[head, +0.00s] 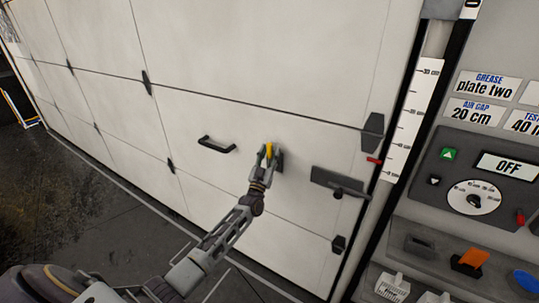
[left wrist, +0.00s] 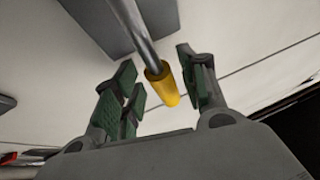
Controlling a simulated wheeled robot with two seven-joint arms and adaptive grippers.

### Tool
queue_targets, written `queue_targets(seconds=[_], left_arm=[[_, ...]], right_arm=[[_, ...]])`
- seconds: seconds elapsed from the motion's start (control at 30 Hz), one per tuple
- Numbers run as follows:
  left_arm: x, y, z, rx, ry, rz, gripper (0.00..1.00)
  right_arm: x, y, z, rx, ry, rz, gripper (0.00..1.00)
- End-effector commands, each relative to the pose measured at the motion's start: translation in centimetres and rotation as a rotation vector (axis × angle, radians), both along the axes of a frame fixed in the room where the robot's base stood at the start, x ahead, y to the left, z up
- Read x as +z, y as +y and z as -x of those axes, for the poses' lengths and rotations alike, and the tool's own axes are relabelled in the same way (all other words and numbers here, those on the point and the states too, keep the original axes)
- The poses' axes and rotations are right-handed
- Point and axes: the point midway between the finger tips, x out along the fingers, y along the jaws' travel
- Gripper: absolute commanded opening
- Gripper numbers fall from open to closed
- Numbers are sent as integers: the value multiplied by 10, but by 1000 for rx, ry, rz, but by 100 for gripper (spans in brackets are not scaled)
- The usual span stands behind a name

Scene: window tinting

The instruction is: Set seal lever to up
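A lever with a yellow grip (head: 269,150) sits on the pale panelled door in the head view; it looks like the seal lever. In the left wrist view its metal rod runs from a grey plate (left wrist: 95,20) to the yellow tip (left wrist: 163,85). My left gripper (head: 268,153) is at the lever. Its green-padded fingers (left wrist: 160,90) are open on either side of the yellow tip, with small gaps showing. The lever's base is partly hidden by the gripper in the head view, and I cannot tell its setting. My right gripper is not in view.
A black handle (head: 217,145) is left of the lever, and a dark latch plate (head: 338,182) is to its right. A vertical ruler (head: 412,120) stands at the door's right edge. A control panel (head: 480,175) reading OFF and a tool shelf are at the far right.

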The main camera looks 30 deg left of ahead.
Motion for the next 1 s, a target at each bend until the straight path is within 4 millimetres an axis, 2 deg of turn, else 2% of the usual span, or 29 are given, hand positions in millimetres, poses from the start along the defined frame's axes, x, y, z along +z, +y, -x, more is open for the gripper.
queue_targets(seconds=[0.2, 0.47, 1.0], left_arm=[[1, 1, 0, 0, -2, 1, 42], [-1, 0, 5, 1, -2, 2, 42], [-24, -4, 45, 0, -1, 3, 42]], right_arm=[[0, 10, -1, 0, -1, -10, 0], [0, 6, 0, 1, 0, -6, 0], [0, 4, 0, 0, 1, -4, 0]])
